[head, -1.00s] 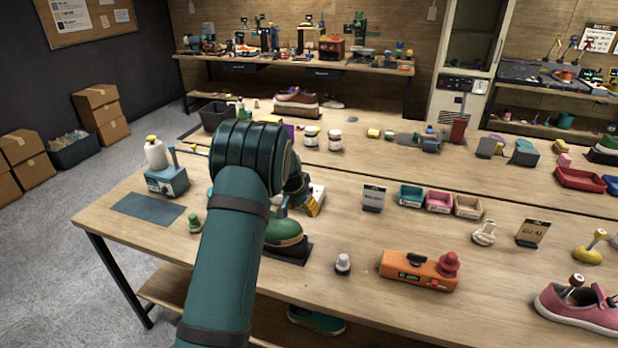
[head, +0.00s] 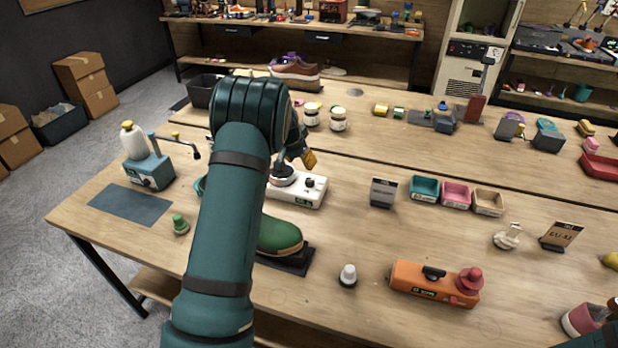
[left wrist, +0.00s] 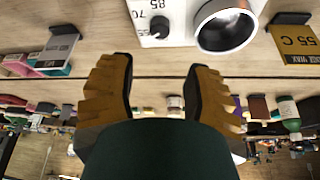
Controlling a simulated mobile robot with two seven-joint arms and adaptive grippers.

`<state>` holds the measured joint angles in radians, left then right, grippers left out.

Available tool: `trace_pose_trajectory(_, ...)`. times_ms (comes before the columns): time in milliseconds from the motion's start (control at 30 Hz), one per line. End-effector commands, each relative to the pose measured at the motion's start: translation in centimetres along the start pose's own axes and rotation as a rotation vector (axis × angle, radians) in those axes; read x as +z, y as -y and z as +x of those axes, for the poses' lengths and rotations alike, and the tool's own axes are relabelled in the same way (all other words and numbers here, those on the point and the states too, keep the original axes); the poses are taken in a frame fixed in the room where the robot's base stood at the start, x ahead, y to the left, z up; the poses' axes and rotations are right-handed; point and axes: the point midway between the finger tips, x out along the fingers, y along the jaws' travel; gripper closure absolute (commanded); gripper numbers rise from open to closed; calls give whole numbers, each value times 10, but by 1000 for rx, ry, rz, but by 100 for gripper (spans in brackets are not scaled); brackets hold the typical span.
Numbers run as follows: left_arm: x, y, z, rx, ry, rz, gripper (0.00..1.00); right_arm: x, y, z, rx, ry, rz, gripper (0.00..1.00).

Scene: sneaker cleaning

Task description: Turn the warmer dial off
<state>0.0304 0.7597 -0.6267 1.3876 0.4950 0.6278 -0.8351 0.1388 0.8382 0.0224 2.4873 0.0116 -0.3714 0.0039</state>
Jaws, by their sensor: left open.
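The warmer (head: 312,193) is a white box on the table, just right of my left arm in the head view. In the left wrist view the white warmer (left wrist: 180,35) shows upside down at the top, with a small black dial (left wrist: 160,27), the printed numbers 85 and 70, and a round metal pot (left wrist: 226,28). My left gripper (left wrist: 160,95) is open and empty, its two yellow-brown fingers apart from the dial. In the head view my left gripper (head: 306,158) is mostly hidden behind my arm, near the warmer's back edge.
A green shoe (head: 281,235) stands in front of the warmer. Two jars (head: 325,118) stand behind it. A dark sign (head: 383,192) and small coloured trays (head: 455,194) stand to its right. An orange device (head: 432,284) lies in front right.

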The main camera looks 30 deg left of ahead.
Motion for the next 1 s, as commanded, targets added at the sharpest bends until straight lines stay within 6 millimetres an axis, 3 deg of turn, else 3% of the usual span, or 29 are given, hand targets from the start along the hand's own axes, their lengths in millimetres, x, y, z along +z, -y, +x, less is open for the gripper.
trace_pose_trajectory(600, 1, 0, 111, -1, 2, 1, 50, 0, -1, 2, 0, 0, 0, 75)
trace_pose_trajectory(800, 1, 0, 126, 0, 1, 1, 50, 0, -1, 2, 0, 0, 0, 75)
trace_pose_trajectory(1000, 1, 0, 128, 0, 1, 0, 50, 0, -1, 2, 0, 0, 0, 75)
